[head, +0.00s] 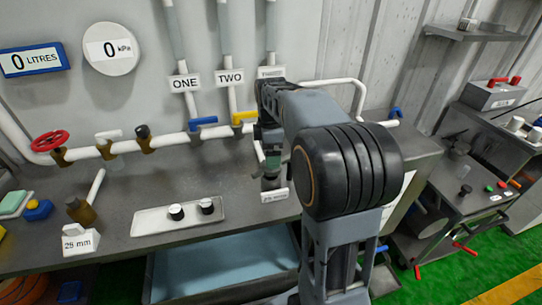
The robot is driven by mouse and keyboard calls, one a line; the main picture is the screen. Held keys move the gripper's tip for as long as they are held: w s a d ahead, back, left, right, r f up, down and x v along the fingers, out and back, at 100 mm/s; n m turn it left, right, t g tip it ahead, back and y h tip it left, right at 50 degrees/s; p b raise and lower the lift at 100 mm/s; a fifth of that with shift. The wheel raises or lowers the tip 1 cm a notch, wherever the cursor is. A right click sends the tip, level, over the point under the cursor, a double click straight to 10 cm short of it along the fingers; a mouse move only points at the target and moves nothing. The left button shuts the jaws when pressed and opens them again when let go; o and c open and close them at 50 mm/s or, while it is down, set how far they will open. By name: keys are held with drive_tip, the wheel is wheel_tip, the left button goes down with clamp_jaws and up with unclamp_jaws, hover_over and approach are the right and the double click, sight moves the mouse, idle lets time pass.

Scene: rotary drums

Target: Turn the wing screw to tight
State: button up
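My gripper (271,172) points down over the right part of the grey bench, in front of the wall pipes. It is small and dark here, and I cannot tell whether its fingers are open or shut. Just below it stands a small white label (275,196) whose print is too small to read surely. Something dark shows at the fingertips, but I cannot make out a wing screw there; my gripper and arm cover that spot. No wing screw can be clearly picked out elsewhere in the head view.
A red handwheel (50,141), a blue lever (203,121) and a yellow lever (244,117) sit on the wall pipe. Bare bench lies left of my gripper.

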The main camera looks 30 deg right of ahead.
drive_tip(key=shift+f, duration=1)
drive_tip(key=c, duration=0.7)
drive_tip(key=shift+c, duration=0.2)
